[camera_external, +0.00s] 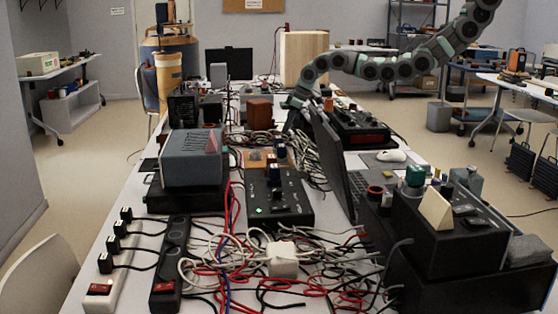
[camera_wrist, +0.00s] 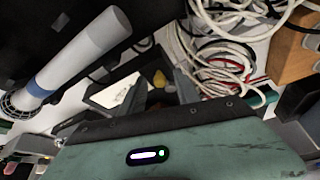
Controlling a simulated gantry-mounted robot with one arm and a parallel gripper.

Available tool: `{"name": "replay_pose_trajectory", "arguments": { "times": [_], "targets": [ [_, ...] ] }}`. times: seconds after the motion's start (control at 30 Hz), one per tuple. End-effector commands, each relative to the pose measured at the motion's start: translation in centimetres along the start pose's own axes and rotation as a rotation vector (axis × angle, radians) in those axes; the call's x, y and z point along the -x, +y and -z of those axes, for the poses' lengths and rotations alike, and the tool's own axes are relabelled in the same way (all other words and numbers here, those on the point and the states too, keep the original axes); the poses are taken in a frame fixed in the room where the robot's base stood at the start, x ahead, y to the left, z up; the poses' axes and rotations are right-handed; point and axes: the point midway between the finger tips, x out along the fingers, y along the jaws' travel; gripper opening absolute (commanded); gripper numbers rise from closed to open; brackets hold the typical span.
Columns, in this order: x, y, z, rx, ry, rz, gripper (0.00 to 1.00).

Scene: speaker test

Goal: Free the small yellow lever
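A small yellow piece (camera_wrist: 160,79), which looks like the lever, shows in the wrist view beyond and between my fingers. Its lower part is hidden, and I cannot tell what holds it. My gripper (camera_wrist: 161,88) is open, with one finger on each side of the yellow piece in the picture; I see no contact. In the external view, my gripper (camera_external: 291,116) points down among the equipment behind the open laptop (camera_external: 332,150), partly hidden. I cannot make out the yellow piece there.
White and red cables (camera_wrist: 215,62) lie close to the right finger. A grey cylinder with a blue band (camera_wrist: 75,55) lies at left. A wooden block (camera_wrist: 293,50) stands at right. In the external view, tangled cables (camera_external: 275,262) cover the bench front, with black boxes around.

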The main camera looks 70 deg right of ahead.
Motion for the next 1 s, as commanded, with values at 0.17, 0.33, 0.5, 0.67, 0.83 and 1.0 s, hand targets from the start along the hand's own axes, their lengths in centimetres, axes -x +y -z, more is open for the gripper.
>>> {"name": "replay_pose_trajectory", "arguments": {
  "times": [0.17, 0.33, 0.5, 0.67, 0.83, 1.0],
  "targets": [
    [0.01, 0.00, -0.01, 0.000, 0.000, 0.000, 0.34],
    [0.02, 0.00, -0.02, 0.000, 0.000, 0.000, 0.20],
    [0.01, 0.00, -0.03, 0.000, -0.001, 0.000, 0.06],
    [0.02, 0.00, -0.03, 0.000, -0.001, 0.000, 0.00],
    [0.01, 0.00, -0.04, 0.000, -0.001, 0.000, 0.00],
    [0.03, -0.03, -0.03, -0.003, -0.001, -0.001, 0.00]
  ]
}}
